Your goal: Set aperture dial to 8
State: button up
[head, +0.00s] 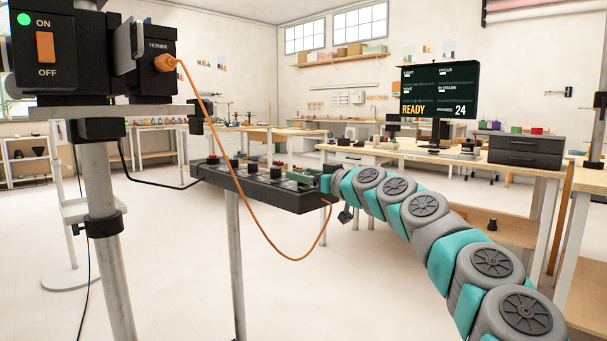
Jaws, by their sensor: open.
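The black control panel (250,185) stands on a grey post in the middle of the head view. Several dark knobs (252,169) sit in a row along its top. Their labels and markings are too small to read, so I cannot tell which is the aperture dial or where it points. My grey and teal arm comes in from the lower right. My gripper (325,183) is at the panel's right end, small and partly hidden by my own arm. It is open, and I see nothing held. Whether it touches a knob cannot be made out.
An orange cable (214,130) runs from the tether box (155,60) at upper left, hangs in a loop and rises to the panel's right end. A grey stand (103,220) is at left. A screen (440,89) reads READY and 24. Open floor lies around the panel.

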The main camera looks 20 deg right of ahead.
jog(key=shift+w+a, duration=0.15)
jog(key=shift+w, duration=0.1)
grip_shut()
dwell(0.5)
